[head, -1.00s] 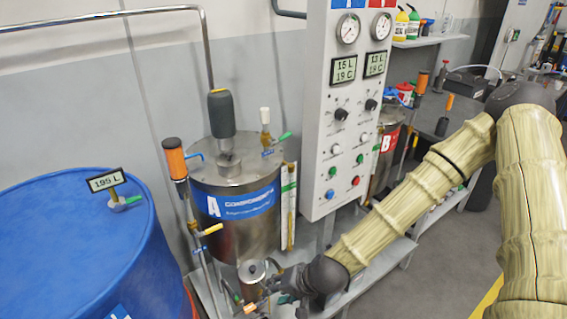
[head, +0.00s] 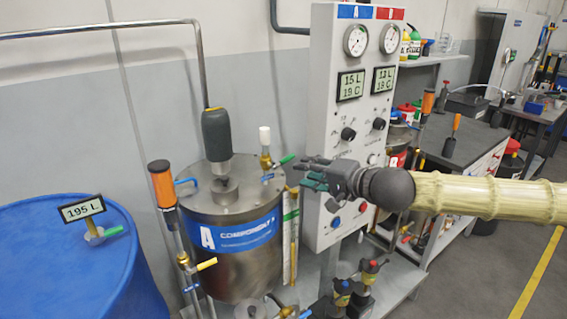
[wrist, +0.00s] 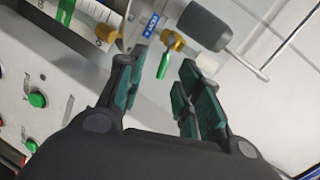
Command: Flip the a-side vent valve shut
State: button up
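The a-side vent valve (head: 266,161) is a brass fitting with a white cap on the lid of steel tank A (head: 238,262). Its green lever (head: 287,159) sticks out sideways to the right, towards my gripper. My gripper (head: 307,175) is open and empty, just right of the lever and apart from it. In the wrist view the brass valve (wrist: 173,41) is ahead, with the green lever (wrist: 163,66) in the gap between the fingertips (wrist: 160,82). A blue label (wrist: 151,25) sits beside the valve.
A dark motor (head: 217,135) stands on the lid, left of the valve. The control panel (head: 333,115) with knobs and buttons is close behind my gripper. An orange-topped pipe (head: 162,183) and blue drum (head: 65,245) are at left.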

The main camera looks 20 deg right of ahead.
aim_at(287, 161)
jog(key=shift+w+d+r+x, duration=0.15)
jog(key=shift+r+x, duration=0.05)
jog(key=shift+x, duration=1.5)
jog(key=shift+w+d+r+x, duration=0.15)
jog(key=shift+r+x, duration=0.1)
jog(key=shift+x, duration=1.45)
jog(key=shift+w+d+r+x, duration=0.1)
jog(key=shift+d+r+x, duration=0.1)
jog(key=shift+x, duration=1.5)
jog(key=shift+a, duration=0.1)
grip_shut()
